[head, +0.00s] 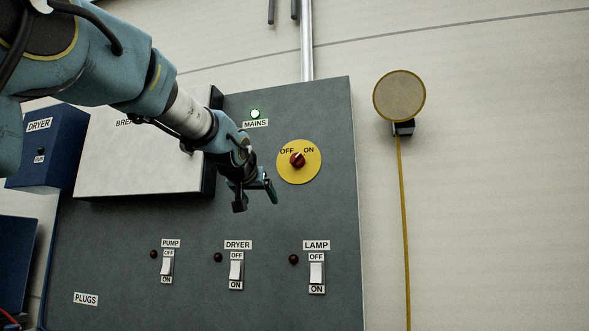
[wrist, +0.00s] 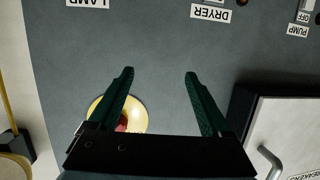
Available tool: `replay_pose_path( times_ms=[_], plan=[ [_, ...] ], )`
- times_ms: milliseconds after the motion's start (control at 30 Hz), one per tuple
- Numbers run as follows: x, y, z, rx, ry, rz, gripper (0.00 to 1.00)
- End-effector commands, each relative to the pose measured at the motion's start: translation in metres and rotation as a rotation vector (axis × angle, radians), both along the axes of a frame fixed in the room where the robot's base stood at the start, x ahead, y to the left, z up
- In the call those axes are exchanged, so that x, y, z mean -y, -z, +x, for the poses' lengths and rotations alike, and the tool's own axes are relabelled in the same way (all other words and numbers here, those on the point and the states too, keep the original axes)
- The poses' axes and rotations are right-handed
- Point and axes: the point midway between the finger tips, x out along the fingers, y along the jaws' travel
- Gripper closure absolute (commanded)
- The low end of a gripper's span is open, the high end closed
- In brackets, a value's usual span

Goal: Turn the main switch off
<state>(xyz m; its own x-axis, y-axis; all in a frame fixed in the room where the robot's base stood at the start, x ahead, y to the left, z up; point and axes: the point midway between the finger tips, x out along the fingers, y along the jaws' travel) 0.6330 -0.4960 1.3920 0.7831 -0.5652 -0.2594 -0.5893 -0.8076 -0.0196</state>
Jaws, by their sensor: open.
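The main switch is a red rotary knob (head: 297,161) on a yellow disc (head: 299,176) marked OFF and ON. Its white mark appears to point up and right, toward ON. The green MAINS lamp (head: 255,114) above it is lit. My gripper (head: 255,197) is open and empty, left of and slightly below the knob, apart from it. In the wrist view my gripper (wrist: 159,74) shows two spread green fingers. There the yellow disc (wrist: 138,113) lies behind the left finger, and the red knob (wrist: 121,124) is partly hidden by that finger and the gripper body.
The grey panel (head: 210,222) has PUMP (head: 167,266), DRYER (head: 236,270) and LAMP (head: 316,272) rocker switches below. A white breaker box (head: 140,165) with a handle (wrist: 269,160) protrudes at the left. A round tan disc (head: 399,96) with a yellow cord hangs at the right.

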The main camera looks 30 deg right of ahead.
Motion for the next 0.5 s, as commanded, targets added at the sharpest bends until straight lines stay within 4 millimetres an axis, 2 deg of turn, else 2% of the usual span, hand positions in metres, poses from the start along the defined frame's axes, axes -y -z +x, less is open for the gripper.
replay_pose_path(
  times_ms=[33, 100, 200, 333, 500],
  plan=[
    [0.016, -0.031, -0.015, 0.053, 0.038, -0.047, 0.18],
    [0.028, -0.067, -0.03, 0.108, 0.071, -0.098, 0.18],
    [0.037, -0.102, -0.047, 0.158, 0.102, -0.15, 0.18],
    [0.042, -0.124, -0.056, 0.187, 0.12, -0.179, 0.18],
    [0.052, -0.13, -0.049, 0.19, 0.123, -0.18, 0.18]
  ],
)
